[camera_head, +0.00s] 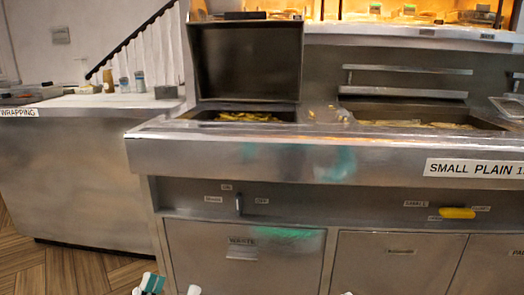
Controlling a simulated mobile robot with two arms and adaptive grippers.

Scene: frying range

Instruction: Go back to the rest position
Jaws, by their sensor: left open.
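My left gripper (170,287) shows only at the bottom edge, left of the middle. Its white and teal fingertips are apart, it is open and nothing shows between them. It is in front of the fryer cabinet, low and away from the counter. Most of the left arm is below the picture. A tiny white tip at the bottom edge right of the middle may be my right gripper (347,293); its jaws are hidden.
The steel frying range (250,155) spans the middle and right. Fries lie in the left fryer well (245,116) and the right well (420,124). A wrapping counter (80,160) stands at left. Wooden floor (85,270) is clear at lower left.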

